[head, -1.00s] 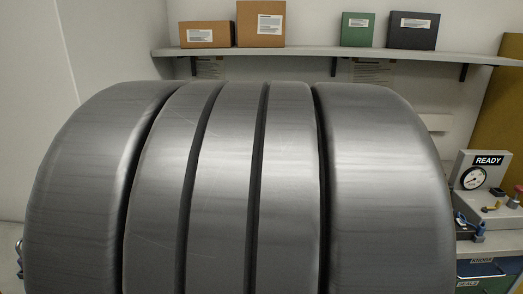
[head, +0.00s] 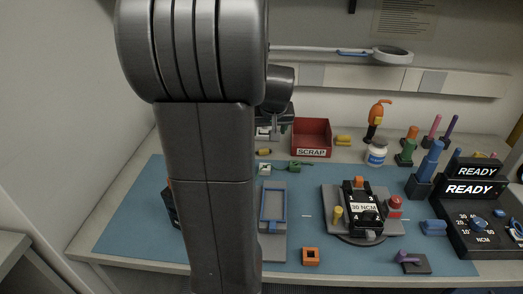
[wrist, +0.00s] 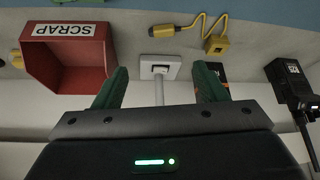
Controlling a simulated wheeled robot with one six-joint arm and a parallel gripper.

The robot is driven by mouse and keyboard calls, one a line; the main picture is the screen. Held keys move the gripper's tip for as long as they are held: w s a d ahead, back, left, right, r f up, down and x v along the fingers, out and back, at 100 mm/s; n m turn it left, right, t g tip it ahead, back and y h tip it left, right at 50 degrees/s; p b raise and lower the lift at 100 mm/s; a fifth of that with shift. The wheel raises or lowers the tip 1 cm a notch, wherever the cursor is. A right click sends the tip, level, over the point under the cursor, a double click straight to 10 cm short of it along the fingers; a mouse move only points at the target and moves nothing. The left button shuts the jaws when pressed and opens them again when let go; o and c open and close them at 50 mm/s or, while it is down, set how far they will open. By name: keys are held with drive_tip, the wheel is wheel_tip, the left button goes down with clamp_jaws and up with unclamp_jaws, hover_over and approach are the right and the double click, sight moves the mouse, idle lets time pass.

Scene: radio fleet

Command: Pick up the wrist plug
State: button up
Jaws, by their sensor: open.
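A small yellow plug with a dark end (wrist: 163,30) lies on the bench in the wrist view, on a yellow cord that runs to a yellow block (wrist: 216,44). It may be the wrist plug; no label shows. A small yellow piece (head: 263,152) left of the scrap bin in the head view looks like part of it. My gripper (wrist: 160,80) has its two green fingers spread wide, with nothing held. The plug lies beyond the fingertips, apart from them. In the head view my gripper is largely hidden behind my arm.
A red scrap bin (head: 312,136) stands beside the gripper. A white plate with a socket (wrist: 159,66) lies beyond the gap between the fingers. A black labelled device (wrist: 289,82) stands at the wrist view's right. The blue mat (head: 130,222) has clear room at left.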

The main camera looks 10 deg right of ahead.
drive_tip(key=x, duration=0.5)
drive_tip(key=shift+w+f, duration=0.1)
drive_tip(key=shift+f, duration=0.25)
drive_tip(key=f, duration=0.2)
drive_tip(key=w+f+b, duration=0.1)
drive_tip(key=f, duration=0.1)
drive_tip(key=shift+w+a+f, duration=0.1)
drive_tip(key=shift+a+f, duration=0.05)
drive_tip(key=shift+w+f, duration=0.25)
drive_tip(key=shift+f, duration=0.05)
drive_tip(key=c, duration=1.1)
drive_tip(key=shift+c, duration=0.3)
